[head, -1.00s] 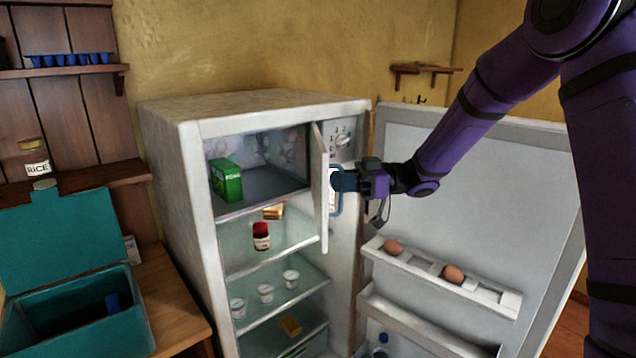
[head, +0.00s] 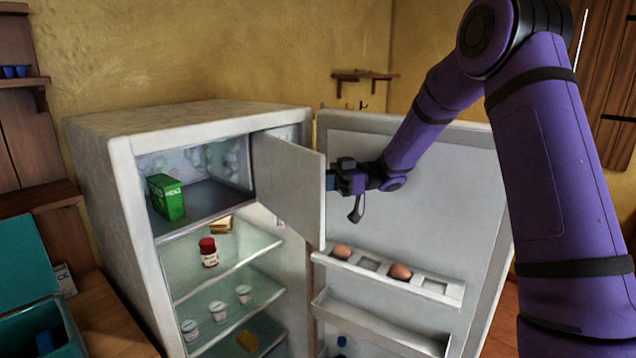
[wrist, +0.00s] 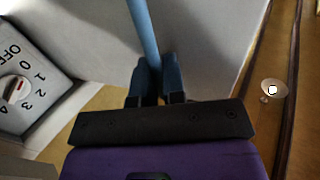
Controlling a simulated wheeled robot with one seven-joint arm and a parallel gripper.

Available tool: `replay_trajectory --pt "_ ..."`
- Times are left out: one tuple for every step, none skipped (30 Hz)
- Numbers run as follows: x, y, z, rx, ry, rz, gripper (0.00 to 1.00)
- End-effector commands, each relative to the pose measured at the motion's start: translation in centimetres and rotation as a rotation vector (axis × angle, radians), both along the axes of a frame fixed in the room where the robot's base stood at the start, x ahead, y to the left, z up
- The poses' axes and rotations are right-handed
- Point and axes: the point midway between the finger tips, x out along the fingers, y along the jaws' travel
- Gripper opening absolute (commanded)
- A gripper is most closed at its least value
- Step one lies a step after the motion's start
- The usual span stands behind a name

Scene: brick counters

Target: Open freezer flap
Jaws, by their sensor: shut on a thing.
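The freezer flap (head: 288,185) is a pale panel at the top compartment of the open fridge. It stands swung out, and the compartment (head: 207,197) behind it is exposed, with a green box (head: 166,197) inside. My gripper (head: 332,180) is at the flap's outer edge, on its right side. In the wrist view, my gripper (wrist: 158,80) is shut on the blue flap handle (wrist: 142,28), with a finger to each side. The handle is mostly hidden behind the flap in the head view.
The fridge door (head: 425,190) stands wide open on the right, behind my arm; its rack (head: 390,275) holds eggs. Shelves below the flap hold a red-lidded jar (head: 208,252) and small cups (head: 218,310). A temperature dial (wrist: 14,90) is beside the flap.

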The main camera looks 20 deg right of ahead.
Motion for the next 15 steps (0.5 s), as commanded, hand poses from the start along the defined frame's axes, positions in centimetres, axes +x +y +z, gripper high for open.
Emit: replay_trajectory --pt "0.05 0.02 0.06 0.000 0.000 -0.001 0.00" --pt "0.05 0.03 0.06 0.000 0.000 -0.001 0.00" --pt "0.05 0.03 0.06 0.000 0.000 -0.001 0.00" --pt "0.05 0.04 0.06 0.000 0.000 -0.001 0.00" --pt "0.05 0.04 0.06 0.000 0.000 -0.001 0.12" --pt "0.05 0.05 0.06 0.000 0.000 -0.001 0.22" --pt "0.05 0.05 0.06 0.000 0.000 -0.001 0.29" --pt "0.05 0.05 0.06 0.000 0.000 -0.001 0.33" --pt "0.04 0.04 0.05 0.000 0.000 -0.001 0.33" --pt "0.04 0.05 0.05 0.000 0.000 -0.001 0.33" --pt "0.04 0.05 0.04 0.000 0.000 -0.001 0.33" --pt "0.03 0.04 0.04 0.000 0.000 -0.001 0.33" --pt "0.03 0.04 0.04 0.000 0.000 -0.001 0.33" --pt "0.03 0.04 0.03 0.000 0.000 -0.001 0.33" --pt "0.03 0.04 0.05 0.000 0.000 -0.001 0.33"
